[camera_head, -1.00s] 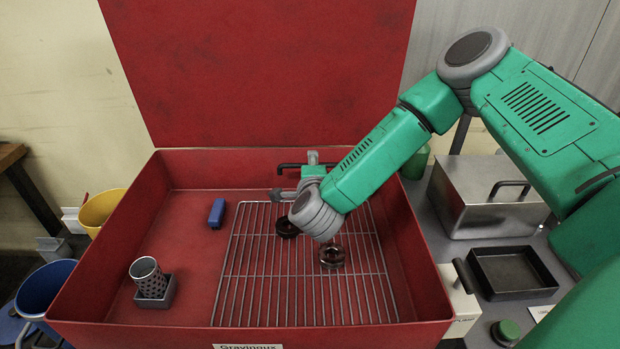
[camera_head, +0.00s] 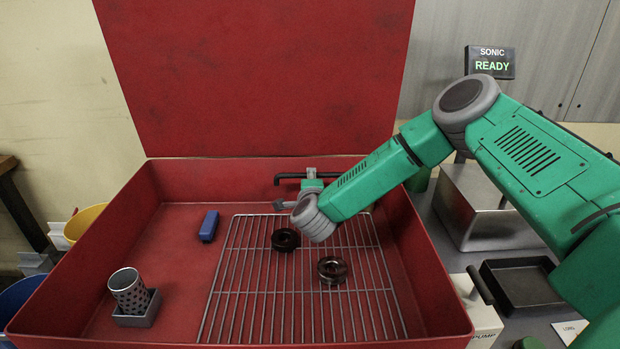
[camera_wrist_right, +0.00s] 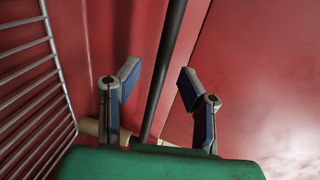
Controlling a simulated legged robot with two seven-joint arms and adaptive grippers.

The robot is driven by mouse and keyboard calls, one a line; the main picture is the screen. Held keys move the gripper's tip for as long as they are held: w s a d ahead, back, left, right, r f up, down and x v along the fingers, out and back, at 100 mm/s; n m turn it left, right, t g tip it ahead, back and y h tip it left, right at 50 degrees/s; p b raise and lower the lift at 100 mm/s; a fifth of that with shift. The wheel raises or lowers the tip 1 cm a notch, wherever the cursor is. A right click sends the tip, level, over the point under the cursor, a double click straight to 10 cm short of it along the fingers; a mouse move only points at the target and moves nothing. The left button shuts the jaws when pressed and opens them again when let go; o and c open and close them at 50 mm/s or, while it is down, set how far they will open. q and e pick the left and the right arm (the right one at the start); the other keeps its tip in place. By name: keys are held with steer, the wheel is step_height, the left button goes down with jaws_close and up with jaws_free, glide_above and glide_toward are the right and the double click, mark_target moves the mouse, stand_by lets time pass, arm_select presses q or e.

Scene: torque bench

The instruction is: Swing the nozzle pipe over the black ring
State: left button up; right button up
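The nozzle pipe (camera_head: 290,178) is a dark bent tube at the back wall of the red basin. In the right wrist view it runs as a dark bar (camera_wrist_right: 164,72) between the two fingers. My right gripper (camera_head: 294,194) is at the pipe, its fingers spread (camera_wrist_right: 159,82); whether they touch the pipe I cannot tell. My right wrist hides part of the pipe. A black ring (camera_head: 275,239) lies on the wire rack, in front of the gripper. A second dark ring (camera_head: 322,272), more metallic, lies nearer and to the right. My left gripper is out of view.
The wire rack (camera_head: 240,290) covers the basin's middle and right. A blue block (camera_head: 209,226) and a perforated cup (camera_head: 128,288) in a square holder (camera_head: 139,316) stand left. The red basin's walls (camera_head: 90,245) surround them. A dark tray (camera_head: 520,285) lies outside, right.

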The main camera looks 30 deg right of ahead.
steer(key=x, duration=0.3)
steer(key=shift+w, duration=0.45)
steer(key=shift+d+f, duration=0.1)
steer(key=shift+d, duration=0.05)
jaws_close()
